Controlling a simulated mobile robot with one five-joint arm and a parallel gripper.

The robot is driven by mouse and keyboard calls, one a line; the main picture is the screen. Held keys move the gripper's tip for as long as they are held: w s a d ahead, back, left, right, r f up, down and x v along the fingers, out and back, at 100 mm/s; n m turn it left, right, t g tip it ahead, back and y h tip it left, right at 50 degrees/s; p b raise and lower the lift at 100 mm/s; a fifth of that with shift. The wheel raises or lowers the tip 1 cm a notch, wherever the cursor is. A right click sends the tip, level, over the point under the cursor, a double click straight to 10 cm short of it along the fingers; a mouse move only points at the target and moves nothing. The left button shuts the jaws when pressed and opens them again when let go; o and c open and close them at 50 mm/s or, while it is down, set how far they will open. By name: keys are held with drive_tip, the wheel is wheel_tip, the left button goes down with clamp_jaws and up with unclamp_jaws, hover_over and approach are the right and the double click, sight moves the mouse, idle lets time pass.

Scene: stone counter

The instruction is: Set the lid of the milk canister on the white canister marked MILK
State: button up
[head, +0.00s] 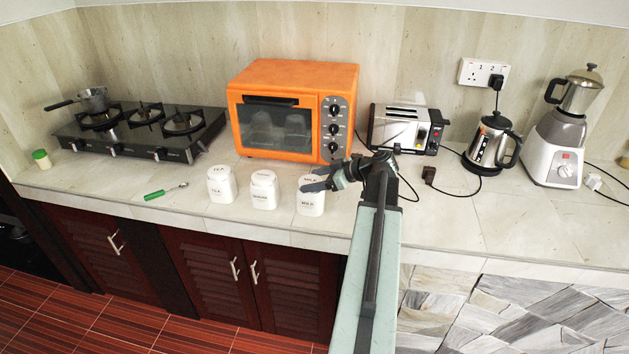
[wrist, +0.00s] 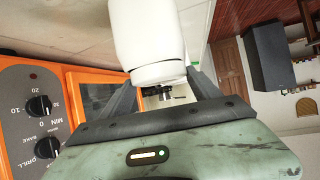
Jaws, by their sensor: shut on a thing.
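The white canister marked MILK (head: 311,205) stands upright at the right end of a row of canisters near the counter's front edge. My gripper (head: 309,180) is at its top, reaching in from the right. It is shut on the white lid of the milk canister (head: 306,180), which is level with the canister's mouth or just over it; I cannot tell whether the two touch. In the wrist view the lid (wrist: 158,75) sits between the two fingers of my gripper (wrist: 163,92), with the white canister body (wrist: 145,30) beyond it, in line with it.
White canisters marked SUGAR (head: 264,195) and TEA (head: 221,188) stand to the left, with a green-handled spoon (head: 165,191) further left. An orange oven (head: 290,110) and a toaster (head: 405,128) stand behind. A kettle (head: 492,140) and a blender (head: 560,140) are at right.

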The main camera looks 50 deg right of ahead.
drive_tip(key=shift+f, duration=0.15)
drive_tip(key=o, duration=1.1)
drive_tip(key=p+v, duration=0.5)
drive_tip(key=v, duration=0.6)
